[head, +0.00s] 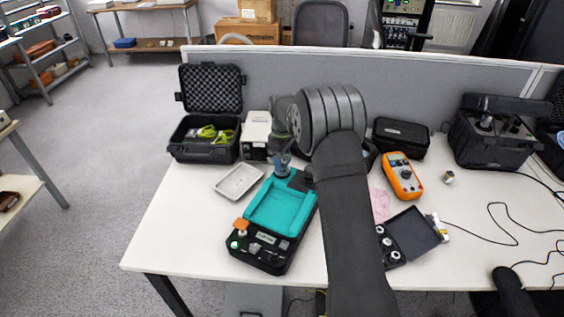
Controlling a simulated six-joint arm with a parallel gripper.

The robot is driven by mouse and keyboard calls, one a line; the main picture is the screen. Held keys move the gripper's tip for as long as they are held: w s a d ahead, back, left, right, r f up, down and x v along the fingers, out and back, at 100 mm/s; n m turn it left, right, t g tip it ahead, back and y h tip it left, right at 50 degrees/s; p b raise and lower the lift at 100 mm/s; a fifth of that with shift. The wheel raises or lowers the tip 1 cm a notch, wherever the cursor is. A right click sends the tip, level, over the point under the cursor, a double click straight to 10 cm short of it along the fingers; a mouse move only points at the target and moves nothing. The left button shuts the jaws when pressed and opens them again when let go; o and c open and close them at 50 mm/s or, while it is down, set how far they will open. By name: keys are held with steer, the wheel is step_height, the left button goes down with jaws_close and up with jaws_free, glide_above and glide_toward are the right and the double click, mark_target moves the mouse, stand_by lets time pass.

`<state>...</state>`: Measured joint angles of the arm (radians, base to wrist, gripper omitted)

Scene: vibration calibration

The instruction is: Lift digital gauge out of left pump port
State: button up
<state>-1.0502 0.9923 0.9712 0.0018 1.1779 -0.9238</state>
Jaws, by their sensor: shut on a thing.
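The calibration pump is a black unit with a teal tray (278,207) in its top, standing on the white table left of my arm. An orange knob and small controls sit at its near end. My gripper (289,172) is at the far end of the pump, partly hidden by my own wrist. It is shut on a small blue thing, which I take to be the digital gauge (283,160). The gauge looks close above the far edge of the pump. I cannot tell whether its lower end is still in the left port, as the ports are hardly visible.
A grey tray (238,181) lies left of the pump. An open black case (207,137) and a white box (256,134) stand behind. An orange multimeter (402,175) and an open fittings case (412,234) lie to the right. A grey partition (420,100) runs behind. The table's front left is clear.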

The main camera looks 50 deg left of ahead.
mark_target(286, 159)
steer(key=r, duration=0.2)
steer(key=d+r, duration=0.1)
steer(key=r, duration=0.1)
steer(key=shift+w, duration=0.3)
steer(key=w+d+r, duration=0.4)
steer(key=d+r, duration=0.5)
steer(key=r, duration=0.1)
steer(key=shift+w+d, duration=0.15)
steer(key=shift+w, duration=0.25)
